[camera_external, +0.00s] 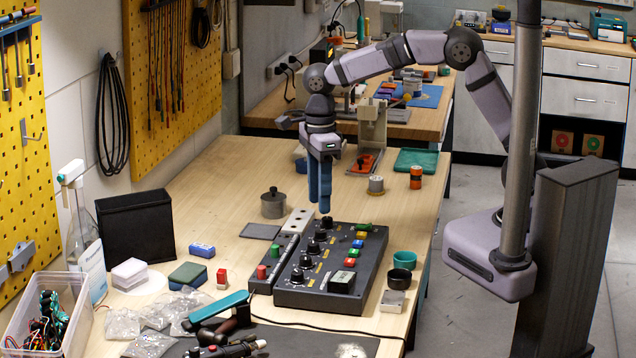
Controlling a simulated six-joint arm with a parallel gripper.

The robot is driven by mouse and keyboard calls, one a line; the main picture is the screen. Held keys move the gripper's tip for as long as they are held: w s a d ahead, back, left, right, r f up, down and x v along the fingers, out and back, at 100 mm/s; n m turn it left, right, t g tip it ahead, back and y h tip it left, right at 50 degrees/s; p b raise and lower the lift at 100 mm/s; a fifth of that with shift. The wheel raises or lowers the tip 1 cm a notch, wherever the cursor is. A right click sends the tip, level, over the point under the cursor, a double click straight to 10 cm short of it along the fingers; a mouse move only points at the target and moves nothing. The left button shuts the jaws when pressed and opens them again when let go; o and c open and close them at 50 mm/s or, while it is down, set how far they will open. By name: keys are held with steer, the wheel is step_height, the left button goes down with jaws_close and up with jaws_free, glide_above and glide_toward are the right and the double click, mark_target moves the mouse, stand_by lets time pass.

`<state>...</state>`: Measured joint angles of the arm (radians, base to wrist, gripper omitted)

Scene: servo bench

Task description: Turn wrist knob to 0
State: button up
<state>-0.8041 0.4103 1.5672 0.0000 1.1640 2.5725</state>
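A dark control box (326,298) lies on the wooden bench, with a row of several black knobs along its left side and coloured buttons on its right. The labels are too small to read, so I cannot tell which is the wrist knob or where any pointer stands. The farthest knob (327,222) is at the box's back edge. My gripper (320,207) points straight down with two blue fingers just above and slightly left of that knob. I cannot tell whether the fingertips touch it. The fingers look close together, and any gap between them is unclear.
A narrow box with coloured buttons (262,284) adjoins the control box on the left. A grey lidded pot (273,204) stands behind left. A teal cup (404,260) and black cup (400,279) stand right. A teal-handled tool (218,307) lies in front left.

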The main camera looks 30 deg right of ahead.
mark_target(320, 230)
steer(key=shift+f+p, duration=0.85)
steer(key=shift+f, duration=2.6)
jaws_close()
